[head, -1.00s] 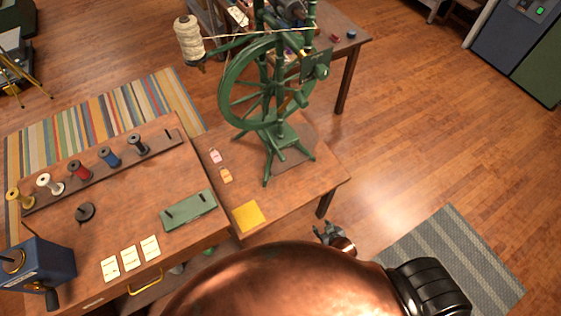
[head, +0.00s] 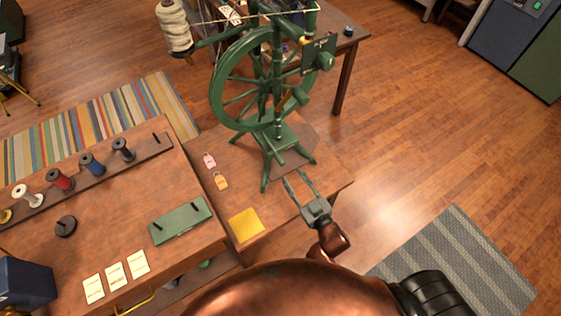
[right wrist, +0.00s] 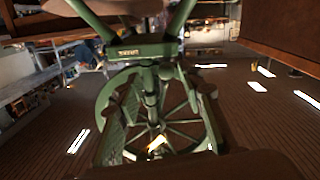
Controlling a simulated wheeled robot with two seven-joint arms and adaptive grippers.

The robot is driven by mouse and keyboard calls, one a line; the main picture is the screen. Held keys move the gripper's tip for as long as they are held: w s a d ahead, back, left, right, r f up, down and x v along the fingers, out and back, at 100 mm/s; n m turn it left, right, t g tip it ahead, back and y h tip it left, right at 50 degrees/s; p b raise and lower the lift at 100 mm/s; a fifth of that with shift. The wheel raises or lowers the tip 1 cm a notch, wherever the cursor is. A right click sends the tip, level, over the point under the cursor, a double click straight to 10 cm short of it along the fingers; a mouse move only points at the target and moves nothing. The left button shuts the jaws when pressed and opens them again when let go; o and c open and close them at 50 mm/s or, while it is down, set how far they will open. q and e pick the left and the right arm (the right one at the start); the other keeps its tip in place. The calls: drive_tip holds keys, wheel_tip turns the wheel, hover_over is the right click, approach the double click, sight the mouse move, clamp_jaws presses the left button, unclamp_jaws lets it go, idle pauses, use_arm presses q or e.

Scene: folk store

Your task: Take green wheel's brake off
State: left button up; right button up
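The green spinning wheel (head: 222,84) stands upright on a small wooden table (head: 326,191), with spokes, a post and splayed legs. My left gripper is not in view.
A wooden bench (head: 110,223) at left holds thread spools (head: 93,163), a green plate (head: 181,221) and white cards (head: 115,274). Two small tags and a yellow cloth (head: 246,225) lie near the wheel. A cream yarn cone (head: 173,26) is at upper left.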

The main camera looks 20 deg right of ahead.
sight(283, 164)
drive_tip(key=shift+w+a+r, duration=0.45)
drive_tip(key=shift+r, duration=0.05)
drive_tip(key=w, duration=0.2)
drive_tip(key=w+b, duration=0.1)
drive_tip(key=w, duration=0.1)
drive_tip(key=w+a, duration=0.1)
drive_tip(key=w, duration=0.2)
clamp_jaws()
idle(0.3)
